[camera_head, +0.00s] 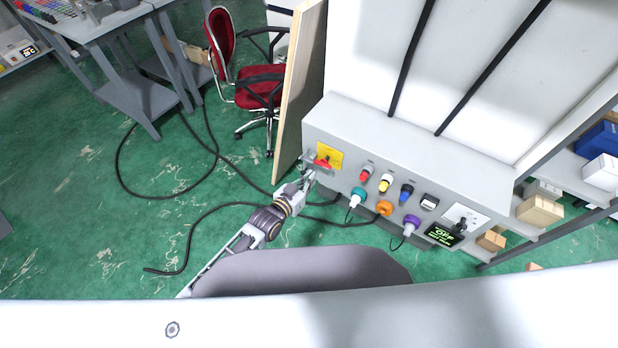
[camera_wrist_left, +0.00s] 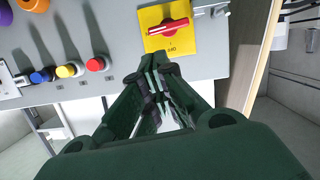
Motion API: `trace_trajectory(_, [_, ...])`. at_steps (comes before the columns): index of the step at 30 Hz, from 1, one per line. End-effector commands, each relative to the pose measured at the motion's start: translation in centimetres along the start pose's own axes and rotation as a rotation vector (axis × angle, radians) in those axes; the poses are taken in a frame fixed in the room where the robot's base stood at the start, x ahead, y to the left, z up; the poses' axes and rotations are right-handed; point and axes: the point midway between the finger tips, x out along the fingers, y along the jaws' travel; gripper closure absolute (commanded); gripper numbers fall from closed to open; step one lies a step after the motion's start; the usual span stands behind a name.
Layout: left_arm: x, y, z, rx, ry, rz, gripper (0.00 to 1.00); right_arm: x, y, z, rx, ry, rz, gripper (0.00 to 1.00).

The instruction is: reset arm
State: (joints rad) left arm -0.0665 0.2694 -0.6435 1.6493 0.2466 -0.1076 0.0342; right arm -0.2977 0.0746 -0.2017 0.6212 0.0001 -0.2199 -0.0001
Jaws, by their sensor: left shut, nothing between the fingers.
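My left gripper (camera_head: 308,178) reaches in from the left to the left end of a grey control panel (camera_head: 340,118). In the left wrist view its dark green fingers (camera_wrist_left: 155,75) are together, with nothing between them. A red rotary handle (camera_head: 322,162) on a yellow plate (camera_head: 331,151) sits just beyond the fingertips. In the left wrist view the red handle (camera_wrist_left: 168,27) lies nearly level across the yellow plate (camera_wrist_left: 181,42), and the fingertips are near the plate's lower edge. Whether they touch the panel, I cannot tell. My right gripper is not in view.
Red (camera_head: 366,174), yellow (camera_head: 386,182) and blue (camera_head: 406,192) buttons and several plugs line the panel. A small display (camera_head: 445,234) is at its right end. A wooden board (camera_head: 300,85) and red chair (camera_head: 258,88) stand left. Cables (camera_head: 200,225) lie on the green floor.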

Motion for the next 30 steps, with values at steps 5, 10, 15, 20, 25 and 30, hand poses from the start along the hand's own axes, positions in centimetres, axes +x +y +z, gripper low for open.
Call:
trace_trajectory(5, [0.0,0.0,0.0,0.0,0.0,0.0,1.0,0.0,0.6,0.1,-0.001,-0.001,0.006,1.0])
trace_trajectory(10, [0.0,0.0,0.1,0.005,-0.003,0.0,1.0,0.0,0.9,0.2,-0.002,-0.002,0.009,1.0])
trace_trajectory(15, [0.0,-0.5,2.0,0.041,-0.051,-0.01,1.0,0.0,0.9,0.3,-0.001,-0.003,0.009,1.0])
trace_trajectory(20, [-0.3,-2.4,6.8,0.071,-0.139,-0.039,1.0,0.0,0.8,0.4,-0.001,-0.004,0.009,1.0])
trace_trajectory(25, [-1.6,-6.1,13.4,0.099,-0.261,-0.096,1.0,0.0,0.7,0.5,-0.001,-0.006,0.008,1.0])
trace_trajectory(30, [-3.7,-10.0,19.9,0.112,-0.384,-0.158,1.0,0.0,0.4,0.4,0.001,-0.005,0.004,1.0])
